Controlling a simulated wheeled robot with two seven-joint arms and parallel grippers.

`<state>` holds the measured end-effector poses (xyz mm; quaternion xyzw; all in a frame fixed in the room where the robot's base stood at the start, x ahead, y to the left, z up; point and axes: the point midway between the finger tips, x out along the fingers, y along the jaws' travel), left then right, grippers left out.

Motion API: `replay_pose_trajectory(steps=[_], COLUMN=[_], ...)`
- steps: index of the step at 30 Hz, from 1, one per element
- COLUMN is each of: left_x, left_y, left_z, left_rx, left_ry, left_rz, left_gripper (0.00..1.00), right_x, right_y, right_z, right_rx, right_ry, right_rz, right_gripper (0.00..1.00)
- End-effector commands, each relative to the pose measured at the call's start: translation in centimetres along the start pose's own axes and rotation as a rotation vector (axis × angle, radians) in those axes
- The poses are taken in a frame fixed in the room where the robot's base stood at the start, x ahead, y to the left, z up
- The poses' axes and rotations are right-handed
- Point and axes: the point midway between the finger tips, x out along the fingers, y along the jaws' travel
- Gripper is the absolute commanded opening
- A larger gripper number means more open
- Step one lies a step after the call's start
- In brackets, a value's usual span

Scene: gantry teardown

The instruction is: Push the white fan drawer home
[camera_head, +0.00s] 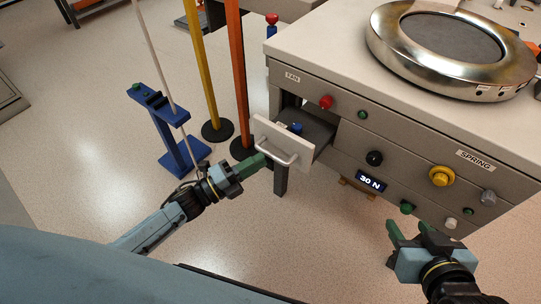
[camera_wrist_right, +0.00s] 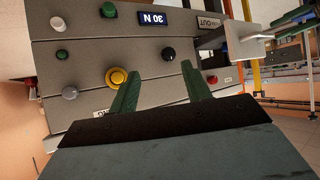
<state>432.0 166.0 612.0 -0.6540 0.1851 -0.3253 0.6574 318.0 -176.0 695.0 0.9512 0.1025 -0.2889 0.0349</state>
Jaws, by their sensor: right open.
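The white fan drawer (camera_head: 268,136) stands partly pulled out of the left end of the bench, below the "FAN" label. Its front carries a pale bar handle (camera_head: 290,159), and a small blue piece (camera_head: 296,128) shows inside. The drawer also appears at the upper right of the right wrist view (camera_wrist_right: 212,42). My left gripper (camera_head: 262,160) has its green fingers together, with their tips at the drawer front just left of the handle; I cannot tell whether they touch. My right gripper (camera_head: 405,232) is open and empty, in front of the bench's lower right part.
The bench front has a red knob (camera_head: 326,102), a yellow knob (camera_head: 441,176), a "30 N" display (camera_head: 370,182) and several other knobs. A round metal ring unit (camera_head: 450,50) sits on top. A blue stand (camera_head: 170,120) and yellow and orange poles (camera_head: 238,70) stand left. Floor in front is clear.

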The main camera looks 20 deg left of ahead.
Motion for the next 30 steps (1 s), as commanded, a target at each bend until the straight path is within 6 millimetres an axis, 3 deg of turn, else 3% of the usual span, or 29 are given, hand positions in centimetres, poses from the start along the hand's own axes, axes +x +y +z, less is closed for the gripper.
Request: replay_pose_trajectory(steps=[3, 9, 20, 25, 30], left_x=[2.2, 4.1, 4.6, 4.6, 4.6], left_y=[0.1, 0.1, 0.1, 0.1, 0.1], left_z=[0.0, 0.0, 0.0, 0.0, 0.0], left_rx=[0.000, 0.000, -0.001, -0.001, -0.001], left_ry=[0.000, 0.000, -0.001, -0.001, -0.001], left_rz=[-0.002, 0.001, 0.002, 0.002, 0.002], left_gripper=[0.22, 0.22, 0.22, 0.02, 0.00], right_x=[0.3, 0.2, 0.1, 0.1, 0.1], right_y=[-0.3, -0.7, -0.8, -0.8, -0.8], right_z=[-1.6, -3.5, -4.0, -4.0, -4.0], right_rx=[-0.001, -0.001, -0.001, -0.001, -0.001], right_ry=[0.100, 0.205, 0.234, 0.233, 0.232], right_rz=[-0.009, -0.017, -0.020, -0.020, -0.019], right_gripper=[0.48, 0.48, 0.48, 0.48, 0.48])
